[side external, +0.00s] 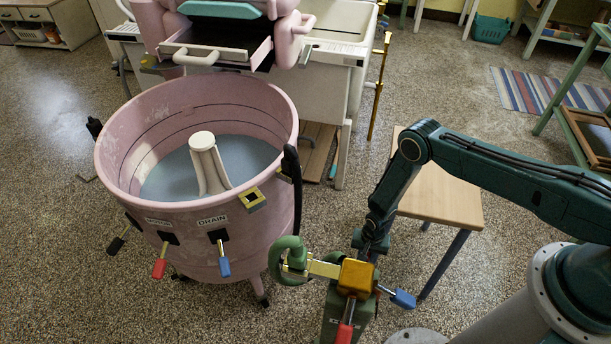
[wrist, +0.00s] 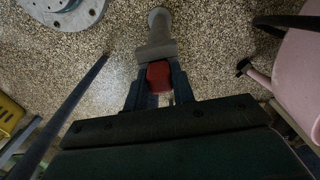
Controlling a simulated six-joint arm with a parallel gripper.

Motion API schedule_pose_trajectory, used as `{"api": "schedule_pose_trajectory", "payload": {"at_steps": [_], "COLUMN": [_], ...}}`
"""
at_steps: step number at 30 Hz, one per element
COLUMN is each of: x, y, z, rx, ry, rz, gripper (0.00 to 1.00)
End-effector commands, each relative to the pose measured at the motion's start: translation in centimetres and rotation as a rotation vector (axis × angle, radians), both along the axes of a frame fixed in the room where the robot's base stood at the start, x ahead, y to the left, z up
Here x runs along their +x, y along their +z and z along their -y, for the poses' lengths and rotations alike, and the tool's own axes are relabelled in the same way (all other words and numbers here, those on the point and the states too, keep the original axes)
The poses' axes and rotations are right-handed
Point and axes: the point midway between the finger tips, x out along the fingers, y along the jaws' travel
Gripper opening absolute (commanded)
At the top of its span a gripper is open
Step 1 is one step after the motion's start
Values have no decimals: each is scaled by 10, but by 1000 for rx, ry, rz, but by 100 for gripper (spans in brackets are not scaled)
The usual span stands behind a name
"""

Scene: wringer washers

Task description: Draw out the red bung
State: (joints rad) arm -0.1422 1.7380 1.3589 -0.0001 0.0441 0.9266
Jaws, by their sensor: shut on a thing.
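In the wrist view my gripper (wrist: 158,88) is shut on a red piece, taken as the red bung (wrist: 158,72). A grey, round-ended part (wrist: 155,38) extends beyond it, above the speckled floor. In the side view, my arm comes down behind a brass block (side external: 355,277), and my fingers cannot be made out. A red handle (side external: 345,333) hangs at the block's front and a blue handle (side external: 403,299) sticks out to its right. Another red handle (side external: 159,268) hangs from the pink tub (side external: 240,225), left of a blue one (side external: 224,266) under the DRAIN label.
A green curved piece (side external: 277,258) joins the block's left side, close to the tub. A wooden stool (side external: 440,195) stands behind my arm. A white cabinet (side external: 325,75) stands behind the tub. The floor at the upper right is open before a striped rug (side external: 530,90).

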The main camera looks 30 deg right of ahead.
Motion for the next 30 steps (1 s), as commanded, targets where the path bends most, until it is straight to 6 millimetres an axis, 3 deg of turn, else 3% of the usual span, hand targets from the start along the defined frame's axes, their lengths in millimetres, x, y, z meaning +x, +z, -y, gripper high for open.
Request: {"api": "schedule_pose_trajectory", "payload": {"at_steps": [30], "x": [0], "y": [36], "z": [0], "rx": [0], "ry": [0], "rz": [0], "gripper": [3]}}
